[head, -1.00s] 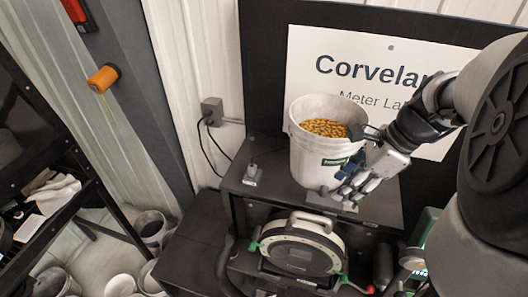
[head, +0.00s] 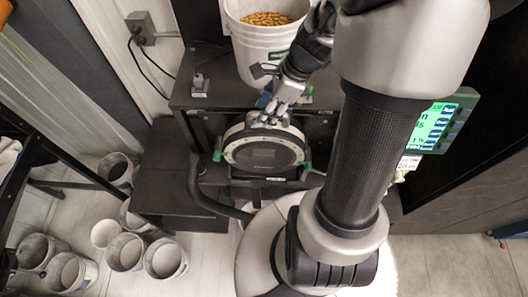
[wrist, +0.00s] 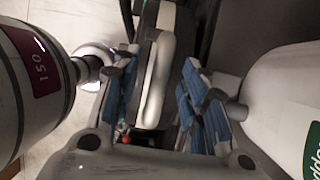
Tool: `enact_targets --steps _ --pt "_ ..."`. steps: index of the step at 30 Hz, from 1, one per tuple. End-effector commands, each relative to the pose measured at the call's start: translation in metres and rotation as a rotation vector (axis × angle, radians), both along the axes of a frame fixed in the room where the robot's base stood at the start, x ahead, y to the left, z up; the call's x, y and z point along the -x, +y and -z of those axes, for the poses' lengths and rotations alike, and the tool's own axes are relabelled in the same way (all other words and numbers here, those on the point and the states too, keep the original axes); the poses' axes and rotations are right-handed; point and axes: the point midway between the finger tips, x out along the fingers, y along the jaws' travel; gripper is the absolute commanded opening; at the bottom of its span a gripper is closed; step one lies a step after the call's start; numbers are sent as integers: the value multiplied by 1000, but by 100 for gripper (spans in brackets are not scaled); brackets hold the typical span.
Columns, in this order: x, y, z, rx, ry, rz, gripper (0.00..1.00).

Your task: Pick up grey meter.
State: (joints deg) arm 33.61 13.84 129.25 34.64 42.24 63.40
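The grey meter (head: 264,152) is a round, pale-rimmed drum with a dark face, standing upright in a dark stand below the shelf. Its top handle also shows in the wrist view (wrist: 158,80). My gripper (head: 277,118) is over the meter's top in the head view. In the wrist view my gripper (wrist: 158,100) is open, with blue-padded fingers on either side of the handle. Gaps show between the pads and the handle. The fingers hide part of the handle in the head view.
A white bucket (head: 252,50) of yellow seed stands on the dark shelf (head: 215,95) just behind, and close on the right in the wrist view (wrist: 285,90). Green-tipped parts flank the meter. A green-screened device (head: 437,122) is to the right. Several buckets (head: 165,258) stand on the floor at left.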

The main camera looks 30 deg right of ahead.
Motion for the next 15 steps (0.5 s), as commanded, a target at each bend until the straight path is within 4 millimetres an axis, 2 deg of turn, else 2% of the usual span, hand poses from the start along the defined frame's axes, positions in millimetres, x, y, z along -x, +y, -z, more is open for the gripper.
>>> enact_targets --steps 1,5,12,15 --pt "-1 4 9 -3 3 -2 40" --pt "-4 7 19 -1 1 0 40" --pt "-5 7 20 1 -1 0 40" --pt "-5 7 20 1 -1 0 35"
